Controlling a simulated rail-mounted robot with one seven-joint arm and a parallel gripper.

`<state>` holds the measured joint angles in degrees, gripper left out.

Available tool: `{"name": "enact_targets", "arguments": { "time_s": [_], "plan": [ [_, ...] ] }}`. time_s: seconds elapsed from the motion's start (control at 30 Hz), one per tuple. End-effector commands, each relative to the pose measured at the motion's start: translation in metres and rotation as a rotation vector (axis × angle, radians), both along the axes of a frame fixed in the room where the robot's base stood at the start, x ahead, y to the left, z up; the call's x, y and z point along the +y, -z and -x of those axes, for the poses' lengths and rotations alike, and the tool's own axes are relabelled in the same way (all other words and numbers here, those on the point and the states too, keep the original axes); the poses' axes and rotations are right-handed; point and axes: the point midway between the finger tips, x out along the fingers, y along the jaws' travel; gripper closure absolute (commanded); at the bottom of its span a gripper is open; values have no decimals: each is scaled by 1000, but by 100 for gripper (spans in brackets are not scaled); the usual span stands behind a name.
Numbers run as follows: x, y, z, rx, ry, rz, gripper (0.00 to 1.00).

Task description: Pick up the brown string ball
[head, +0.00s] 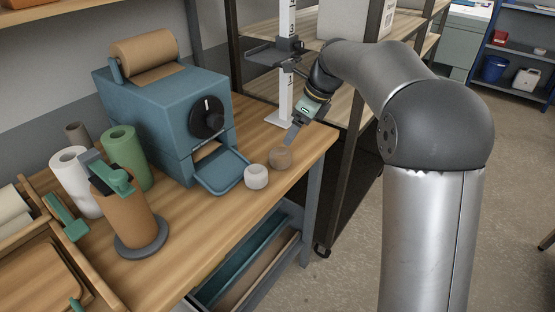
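A small brown string ball (280,158) sits on the wooden table (268,210) near its right end. A similar white ball (256,177) stands just to its left and nearer the front edge. My gripper (289,141) points down and left, with its tip right at the upper right side of the brown ball. I cannot tell whether it touches the ball. The fingers overlap in this view, so their opening is hidden.
A blue machine (165,115) with a paper roll and a tray (219,170) stands left of the balls. A grey upright post (286,80) rises behind my gripper. Green, white and brown rolls (122,215) and wooden trays fill the left. The front table edge is close to the balls.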

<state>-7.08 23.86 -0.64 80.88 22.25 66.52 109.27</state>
Motion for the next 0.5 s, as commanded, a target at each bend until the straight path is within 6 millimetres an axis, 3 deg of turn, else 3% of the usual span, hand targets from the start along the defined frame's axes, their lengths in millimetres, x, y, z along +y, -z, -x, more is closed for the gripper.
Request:
{"name": "enact_targets", "arguments": {
  "time_s": [0.2, 0.5],
  "plan": [
    [16, 41, -5, 1, -3, 1, 17],
    [25, 64, -8, -1, -2, 0, 17]
  ]
}}
